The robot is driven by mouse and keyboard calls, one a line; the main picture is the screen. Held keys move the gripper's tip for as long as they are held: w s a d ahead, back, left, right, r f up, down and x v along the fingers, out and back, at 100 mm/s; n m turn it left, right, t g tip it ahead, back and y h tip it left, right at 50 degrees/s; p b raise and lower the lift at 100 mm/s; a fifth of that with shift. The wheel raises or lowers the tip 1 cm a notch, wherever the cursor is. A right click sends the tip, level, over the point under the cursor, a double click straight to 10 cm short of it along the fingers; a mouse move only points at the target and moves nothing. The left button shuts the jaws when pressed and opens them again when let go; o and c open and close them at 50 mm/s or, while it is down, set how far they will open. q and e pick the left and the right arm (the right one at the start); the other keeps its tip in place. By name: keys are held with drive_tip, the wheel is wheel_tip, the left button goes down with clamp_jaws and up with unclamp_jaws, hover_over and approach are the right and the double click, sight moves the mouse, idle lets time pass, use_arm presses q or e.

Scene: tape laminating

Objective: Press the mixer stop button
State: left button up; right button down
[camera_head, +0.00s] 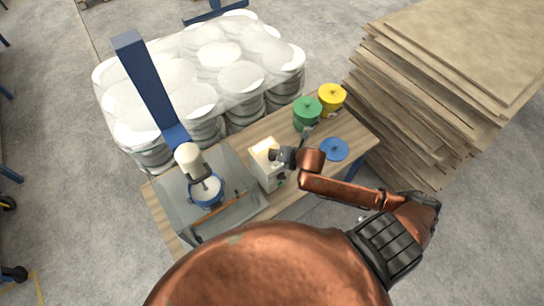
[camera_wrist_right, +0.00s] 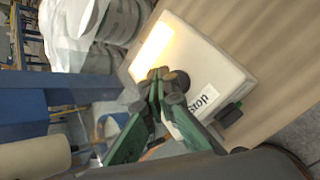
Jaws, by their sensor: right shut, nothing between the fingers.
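The control box (camera_head: 268,174) is cream-white and stands on the wooden table beside the mixer, with a bright, glowing patch on its top. In the right wrist view the box (camera_wrist_right: 195,55) carries a label (camera_wrist_right: 204,102) that appears upside down and seems to read "Stop". A dark green-black knob (camera_wrist_right: 229,113) sticks out at its edge near the label. My right gripper (camera_head: 277,155) is shut and empty at the box's top; its fingertips (camera_wrist_right: 164,78) overlap the box in the wrist view. I cannot tell whether they touch it. The mixer (camera_head: 188,157) has a cream head above a blue bowl (camera_head: 207,191).
A clear guard (camera_head: 174,196) surrounds the bowl. Green (camera_head: 307,111) and yellow (camera_head: 331,97) containers and a blue lid (camera_head: 334,149) occupy the table's right part. Wrapped buckets (camera_head: 215,60) stand behind; stacked boards (camera_head: 450,70) are at right.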

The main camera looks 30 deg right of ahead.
sight(274, 157)
drive_tip(key=shift+f, duration=0.85)
idle(0.8)
drive_tip(key=shift+r, duration=0.1)
drive_tip(key=shift+r+p, duration=0.8)
drive_tip(key=shift+p, duration=0.3)
wheel_tip(274, 157, up, 5)
drive_tip(key=p, duration=0.5)
drive_tip(key=shift+r, duration=0.1)
